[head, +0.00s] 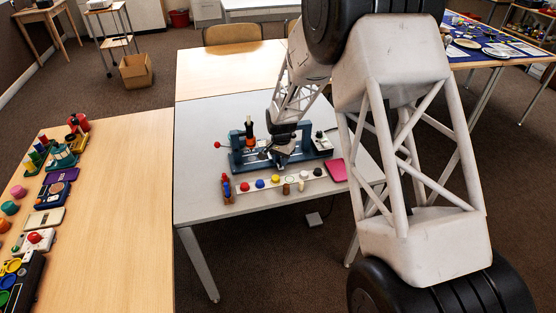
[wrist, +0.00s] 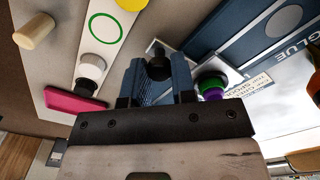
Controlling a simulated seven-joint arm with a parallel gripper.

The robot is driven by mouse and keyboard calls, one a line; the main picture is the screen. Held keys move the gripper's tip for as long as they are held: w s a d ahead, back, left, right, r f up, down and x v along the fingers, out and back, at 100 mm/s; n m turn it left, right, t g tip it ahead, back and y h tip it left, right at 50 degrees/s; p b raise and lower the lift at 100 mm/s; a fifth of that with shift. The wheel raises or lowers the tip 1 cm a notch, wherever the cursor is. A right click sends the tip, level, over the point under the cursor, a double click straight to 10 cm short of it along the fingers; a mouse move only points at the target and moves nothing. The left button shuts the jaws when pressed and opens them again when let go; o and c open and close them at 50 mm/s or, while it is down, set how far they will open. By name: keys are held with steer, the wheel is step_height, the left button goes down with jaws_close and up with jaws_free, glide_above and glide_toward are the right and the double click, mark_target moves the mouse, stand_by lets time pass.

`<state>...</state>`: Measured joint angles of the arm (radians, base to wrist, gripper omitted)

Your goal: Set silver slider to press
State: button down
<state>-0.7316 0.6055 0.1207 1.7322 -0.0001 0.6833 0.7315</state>
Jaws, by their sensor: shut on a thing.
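My gripper (wrist: 159,78) points down at the blue fixture in the wrist view, its two blue fingers closed on a dark round knob (wrist: 159,67). The knob stands on a small pale metal plate, which I take to be the silver slider (wrist: 154,45); the fingers hide much of it. A blue panel lettered "GLUE" (wrist: 262,25) lies beside it; no "press" mark is readable. In the head view my gripper (head: 281,158) is low over the middle of the blue fixture (head: 238,158) on the grey table, and the slider is hidden there.
A white strip (head: 290,184) with several coloured buttons lies in front of the fixture. A pink pad (head: 337,170) is at its right. A red-ball lever (head: 218,145) sticks out left, and an orange-handled part (head: 249,130) stands upright. A green-and-purple knob (wrist: 212,88) is close to the right finger.

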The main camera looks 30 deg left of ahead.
steer(key=w+d, duration=0.5)
steer(key=shift+w+d, duration=0.2)
steer(key=shift+w, duration=0.05)
steer(key=c, duration=0.9)
jaws_free()
steer(key=shift+r, duration=3.9)
